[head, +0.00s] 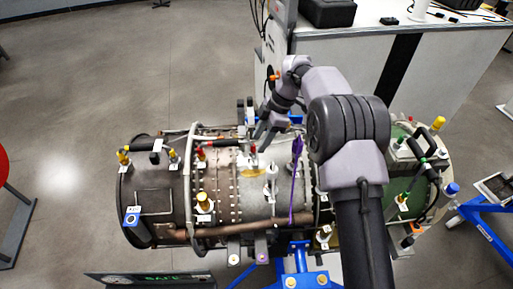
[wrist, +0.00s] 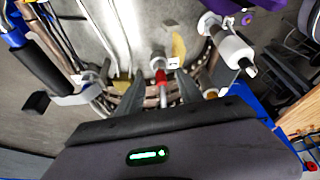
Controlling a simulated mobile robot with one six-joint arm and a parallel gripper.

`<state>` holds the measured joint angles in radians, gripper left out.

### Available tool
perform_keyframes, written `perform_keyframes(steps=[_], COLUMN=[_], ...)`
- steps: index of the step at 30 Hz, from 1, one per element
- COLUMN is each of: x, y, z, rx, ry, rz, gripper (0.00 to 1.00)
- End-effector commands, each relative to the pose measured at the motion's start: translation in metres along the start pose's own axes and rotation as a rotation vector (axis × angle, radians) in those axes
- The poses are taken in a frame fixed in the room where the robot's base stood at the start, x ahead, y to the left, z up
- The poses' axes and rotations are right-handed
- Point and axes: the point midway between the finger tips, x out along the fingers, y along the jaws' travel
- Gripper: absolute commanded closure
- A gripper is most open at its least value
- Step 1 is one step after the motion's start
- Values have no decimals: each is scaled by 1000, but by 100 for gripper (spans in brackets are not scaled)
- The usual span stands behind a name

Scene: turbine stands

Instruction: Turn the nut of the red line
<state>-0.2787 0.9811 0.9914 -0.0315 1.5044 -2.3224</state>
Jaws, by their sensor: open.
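The turbine (head: 240,205) lies lengthwise on a blue stand. My gripper (head: 260,138) reaches down to its upper middle from behind. In the wrist view a red nut (wrist: 161,77) sits on a slim silver fitting, between the two dark fingers of my gripper (wrist: 160,80). The fingers are open with a gap on each side of the nut; contact cannot be told. The red fitting also shows small in the head view (head: 253,150), just below and left of the fingertips.
A yellow patch (head: 253,172) lies below the red fitting. A purple strap (head: 296,147) hangs to the right. A white fitting (wrist: 235,50) stands right of the fingers. A white cabinet (head: 345,70) stands behind.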

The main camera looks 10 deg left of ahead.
Motion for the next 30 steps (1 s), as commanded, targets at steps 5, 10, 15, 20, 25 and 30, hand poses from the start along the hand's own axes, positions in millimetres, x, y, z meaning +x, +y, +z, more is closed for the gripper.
perform_keyframes(steps=[5, 10, 15, 20, 25, 30], x=[31, 42, 43, 42, 42, 42], y=[0, 0, 0, 0, 0, 0], z=[-1, 0, 0, 0, 0, 0], rx=[-1, 0, 0, 0, 0, 4], ry=[1, -1, -1, -1, -1, -1], rz=[-1, 1, 2, 1, 1, 3], gripper=[56, 56, 56, 76, 100, 100])
